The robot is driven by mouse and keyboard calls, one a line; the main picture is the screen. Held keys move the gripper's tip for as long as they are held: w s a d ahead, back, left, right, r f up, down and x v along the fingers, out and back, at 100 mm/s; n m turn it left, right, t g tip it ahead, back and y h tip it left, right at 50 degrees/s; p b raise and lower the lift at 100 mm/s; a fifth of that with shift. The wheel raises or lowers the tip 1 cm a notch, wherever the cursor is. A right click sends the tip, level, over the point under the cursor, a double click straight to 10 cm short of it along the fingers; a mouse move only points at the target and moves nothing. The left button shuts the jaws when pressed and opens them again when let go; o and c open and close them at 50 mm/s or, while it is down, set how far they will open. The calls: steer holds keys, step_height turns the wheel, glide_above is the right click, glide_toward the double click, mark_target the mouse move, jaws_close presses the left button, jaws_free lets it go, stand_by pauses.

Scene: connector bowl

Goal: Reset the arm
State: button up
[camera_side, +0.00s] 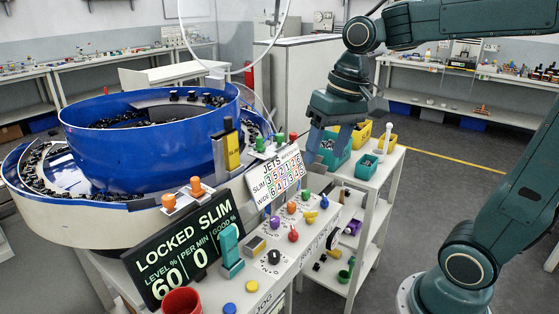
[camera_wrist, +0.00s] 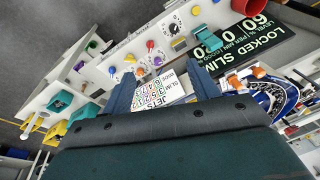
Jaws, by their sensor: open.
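My gripper (camera_side: 330,140) is on the dark green arm, above the right end of the control panel in the side view, pointing down. In the wrist view its two blue fingers (camera_wrist: 160,90) are spread apart with nothing between them. The JETS board (camera_side: 275,178) stands below and to the left of the gripper in the side view. It shows between and beyond the fingers in the wrist view (camera_wrist: 160,94). The blue bowl (camera_side: 150,130) of black connectors stands left of the gripper, apart from it.
A black display (camera_side: 185,250) reads LOCKED SLIM, 60 and 0. The control panel (camera_side: 300,240) carries several coloured knobs and a teal lever (camera_side: 229,250). A red cup (camera_side: 182,302) stands in front. Teal and yellow bins sit on a white shelf (camera_side: 378,185) at right. Floor beyond is clear.

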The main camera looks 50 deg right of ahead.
steer(key=s+a+f+n+t+h, duration=0.1)
steer(key=s+f+n+t, duration=0.1)
steer(key=s, duration=0.8)
steer(key=shift+a+n+t, duration=0.15)
steer(key=shift+n+t, duration=0.55)
steer(key=shift+s, duration=0.1)
